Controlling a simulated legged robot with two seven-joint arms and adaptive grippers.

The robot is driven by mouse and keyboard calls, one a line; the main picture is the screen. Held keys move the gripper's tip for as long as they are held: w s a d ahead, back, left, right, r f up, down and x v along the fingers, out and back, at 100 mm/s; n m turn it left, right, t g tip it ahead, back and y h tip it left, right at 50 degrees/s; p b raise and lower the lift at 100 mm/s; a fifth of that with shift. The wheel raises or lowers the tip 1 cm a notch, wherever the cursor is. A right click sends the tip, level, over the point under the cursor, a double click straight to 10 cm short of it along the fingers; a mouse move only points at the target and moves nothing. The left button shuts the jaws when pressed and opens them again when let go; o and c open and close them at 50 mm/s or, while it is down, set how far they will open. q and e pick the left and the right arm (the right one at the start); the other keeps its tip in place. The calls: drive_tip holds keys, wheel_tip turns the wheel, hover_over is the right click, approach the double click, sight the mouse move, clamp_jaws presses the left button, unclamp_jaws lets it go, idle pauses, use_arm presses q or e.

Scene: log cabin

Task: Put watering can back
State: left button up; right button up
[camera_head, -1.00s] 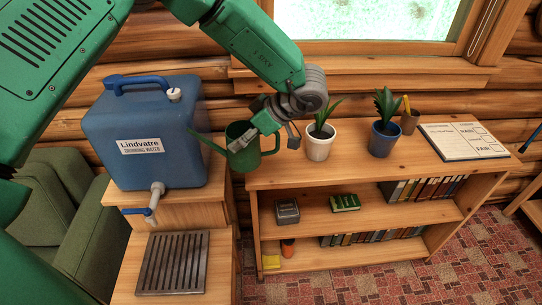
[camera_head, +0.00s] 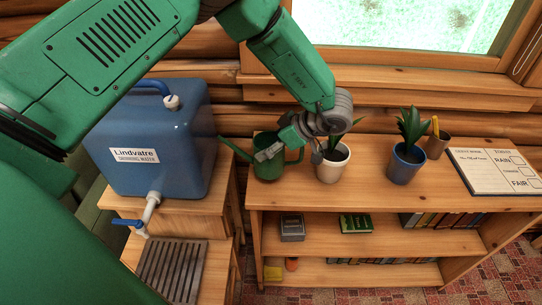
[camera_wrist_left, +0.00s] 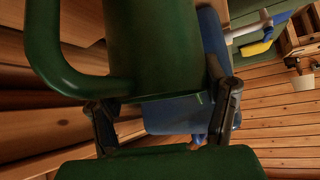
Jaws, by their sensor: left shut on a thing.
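The green watering can (camera_head: 268,166) is upright over the left end of the shelf top, its spout pointing left and its handle right. I cannot tell whether its base touches the wood. My right gripper is not in view.
A wooden bookshelf (camera_head: 350,199) carries a white-potted plant (camera_head: 331,168) close right of my gripper, then a blue-potted plant (camera_head: 405,168), a brown cup (camera_head: 437,147) and a paper board (camera_head: 494,170). A blue water container (camera_head: 150,150) stands left, above a metal drip grate (camera_head: 172,268).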

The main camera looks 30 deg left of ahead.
use_arm(q)
drive_tip(key=shift+w+f, duration=0.15)
drive_tip(key=shift+f, duration=0.3)
drive_tip(key=f, duration=0.2)
drive_tip(key=shift+d+f, duration=0.2)
drive_tip(key=shift+f, duration=0.2)
drive_tip(key=shift+d+f, duration=0.1)
drive_tip(key=shift+f, duration=0.05)
drive_tip(key=o, duration=1.7)
drive_tip(key=shift+c, duration=0.2)
drive_tip(key=shift+a, duration=0.2)
drive_tip(key=v, duration=1.2)
drive_tip(key=shift+b, duration=0.3)
drive_tip(key=shift+d+f, duration=0.1)
drive_tip(key=shift+d, duration=0.05)
